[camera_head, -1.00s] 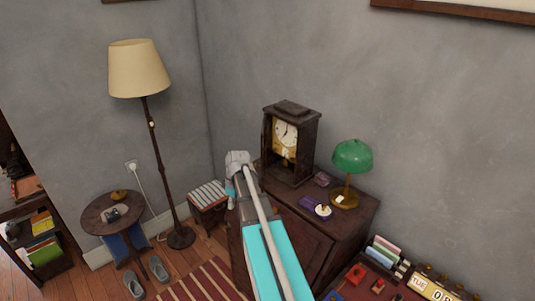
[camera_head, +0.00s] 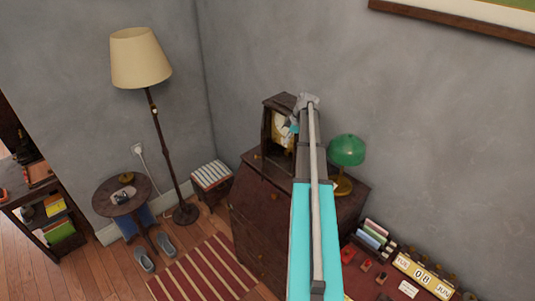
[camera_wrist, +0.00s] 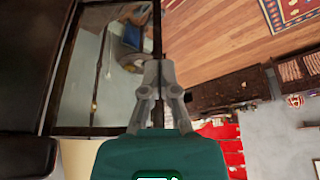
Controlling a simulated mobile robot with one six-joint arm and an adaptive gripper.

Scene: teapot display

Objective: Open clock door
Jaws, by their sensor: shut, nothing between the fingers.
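The clock (camera_head: 278,105) is a dark wooden case with a pale dial (camera_head: 279,126), standing on the brown bureau. My arm crosses in front of its right part. My gripper (camera_head: 307,101) is at the case's upper right in the head view. In the wrist view my gripper (camera_wrist: 158,66) has its fingertips together, empty, overlapping the edge of a dark-framed glass panel (camera_wrist: 95,75), which looks like the clock door. A cream surface, likely the dial, shows below the panel's frame, so the door appears at least partly open. I cannot tell whether the fingers touch it.
The green lamp (camera_head: 347,150) stands on the bureau (camera_head: 262,205), right of the clock and close to my arm. A floor lamp (camera_head: 140,60), round table (camera_head: 122,194) and striped stool (camera_head: 211,176) stand to the left. A desk calendar (camera_head: 425,276) is at lower right.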

